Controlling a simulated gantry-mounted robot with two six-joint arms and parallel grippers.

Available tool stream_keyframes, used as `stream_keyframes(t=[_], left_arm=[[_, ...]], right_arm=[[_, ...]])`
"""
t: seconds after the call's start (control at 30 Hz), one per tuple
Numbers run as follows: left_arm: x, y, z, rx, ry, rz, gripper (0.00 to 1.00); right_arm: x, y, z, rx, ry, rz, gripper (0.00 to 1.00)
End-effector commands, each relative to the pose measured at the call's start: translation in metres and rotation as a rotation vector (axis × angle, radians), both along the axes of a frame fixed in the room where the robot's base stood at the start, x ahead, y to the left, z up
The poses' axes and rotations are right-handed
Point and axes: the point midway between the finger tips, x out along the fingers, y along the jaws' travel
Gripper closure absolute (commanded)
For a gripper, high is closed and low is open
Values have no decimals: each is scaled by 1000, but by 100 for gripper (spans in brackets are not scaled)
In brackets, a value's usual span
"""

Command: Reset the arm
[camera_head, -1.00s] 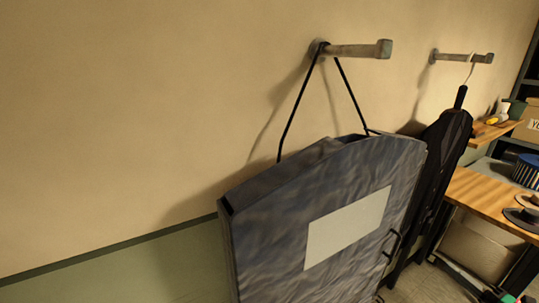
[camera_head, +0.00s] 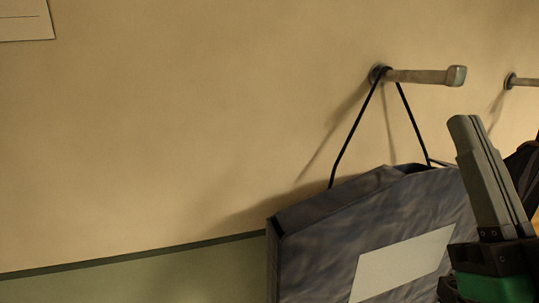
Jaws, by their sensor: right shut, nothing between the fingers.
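My right gripper (camera_head: 468,122) has come up at the lower right of the head view, its grey fingers pointing upward and closed together with nothing between them. It stands in front of the right edge of a grey-blue bag (camera_head: 330,240). The bag hangs by a thin black cord (camera_head: 352,135) from a wall peg (camera_head: 420,76). The gripper is below and to the right of the peg's end, apart from it. My left gripper is not in view.
A second peg (camera_head: 524,81) is cut off at the right edge, with a dark garment (camera_head: 523,165) partly hidden behind my gripper. A pale sheet (camera_head: 25,18) is on the wall at top left. The wall between is bare.

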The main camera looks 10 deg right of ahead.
Motion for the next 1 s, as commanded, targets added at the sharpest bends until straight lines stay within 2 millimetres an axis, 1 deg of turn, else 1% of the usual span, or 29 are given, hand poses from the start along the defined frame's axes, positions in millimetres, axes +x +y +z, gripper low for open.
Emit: stream_keyframes(t=[0.03,0.07,0.1,0.13,0.2,0.27,0.3,0.37,0.4,0.47,0.5,0.6,0.7,0.77,0.83,1.0], left_arm=[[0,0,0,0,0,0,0],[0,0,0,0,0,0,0],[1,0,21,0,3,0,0],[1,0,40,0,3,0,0],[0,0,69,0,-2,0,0],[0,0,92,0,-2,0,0],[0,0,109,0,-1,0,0],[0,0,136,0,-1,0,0],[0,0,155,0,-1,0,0],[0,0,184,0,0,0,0],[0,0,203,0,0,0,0],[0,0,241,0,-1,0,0],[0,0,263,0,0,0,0],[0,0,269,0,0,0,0],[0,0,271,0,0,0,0],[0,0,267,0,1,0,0]], right_arm=[[-17,30,2,5,-3,110,100],[-26,46,2,4,-1,173,100],[-30,53,23,2,6,205,100],[-28,50,42,3,10,193,100],[-27,49,69,3,11,188,100],[-26,48,93,2,11,188,100],[-26,48,110,3,11,187,100],[-26,48,136,3,11,186,100],[-26,48,155,2,11,185,100],[-26,47,185,3,11,184,100],[-26,47,203,3,11,184,100],[-26,47,241,3,12,183,100],[-26,47,263,3,12,183,100],[-26,47,269,3,12,182,100],[-26,47,271,3,12,182,100],[-26,47,268,3,12,182,100]])
